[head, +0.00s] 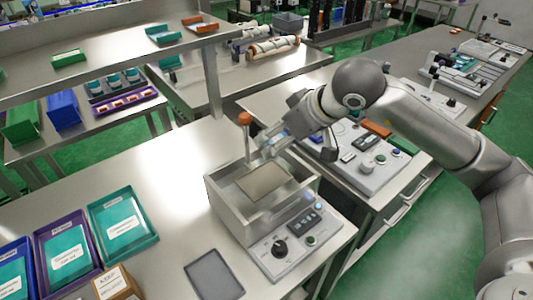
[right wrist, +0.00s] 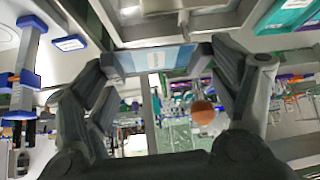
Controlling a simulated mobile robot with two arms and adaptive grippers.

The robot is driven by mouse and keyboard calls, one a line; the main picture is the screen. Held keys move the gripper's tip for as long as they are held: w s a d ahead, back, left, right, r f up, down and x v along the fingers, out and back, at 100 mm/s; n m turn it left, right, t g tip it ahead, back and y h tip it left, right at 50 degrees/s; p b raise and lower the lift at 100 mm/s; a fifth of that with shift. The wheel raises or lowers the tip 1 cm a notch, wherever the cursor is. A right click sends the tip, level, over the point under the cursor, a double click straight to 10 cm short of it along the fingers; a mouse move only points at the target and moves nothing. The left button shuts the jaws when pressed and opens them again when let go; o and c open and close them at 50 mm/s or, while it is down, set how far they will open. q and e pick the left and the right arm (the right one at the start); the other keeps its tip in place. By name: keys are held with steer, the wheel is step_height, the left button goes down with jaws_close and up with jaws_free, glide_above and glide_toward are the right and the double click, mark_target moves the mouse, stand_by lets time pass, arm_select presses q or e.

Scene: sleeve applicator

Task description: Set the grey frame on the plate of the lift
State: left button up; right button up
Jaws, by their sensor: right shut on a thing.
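The lift (head: 233,210) is a grey metal box with a control panel on its front, on the near bench. Its flat beige-grey plate (head: 264,182) shows inside the open top. My right gripper (head: 268,146) is over the back edge of the box, beside the orange-knobbed post (head: 245,120). In the right wrist view my right gripper (right wrist: 157,62) is shut on a part with a light-blue label, which I take to be the grey frame (right wrist: 155,58). Most of the frame is hidden by the gripper in the head view. My left gripper is not in view.
A dark grey flat mat or tray (head: 213,275) lies in front left of the lift. Labelled teal (head: 124,224) and purple (head: 64,250) trays and a cardboard box (head: 117,284) stand further left. Another control panel (head: 367,165) lies to the right, under my arm.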

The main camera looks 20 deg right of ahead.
steer(key=shift+n+y, duration=0.3)
steer(key=shift+n, duration=0.2)
steer(key=a, duration=0.1)
steer(key=s+a+f, duration=0.1)
steer(key=s+a, duration=0.1)
steer(key=a, duration=0.1)
steer(key=shift+f, duration=0.2)
steer(key=shift+f+b, duration=0.8)
steer(key=shift+f, duration=0.45)
step_height(320, 180, down, 2)
steer(key=shift+f+b, duration=0.15)
steer(key=shift+b, duration=0.45)
steer(key=shift+f, duration=0.4)
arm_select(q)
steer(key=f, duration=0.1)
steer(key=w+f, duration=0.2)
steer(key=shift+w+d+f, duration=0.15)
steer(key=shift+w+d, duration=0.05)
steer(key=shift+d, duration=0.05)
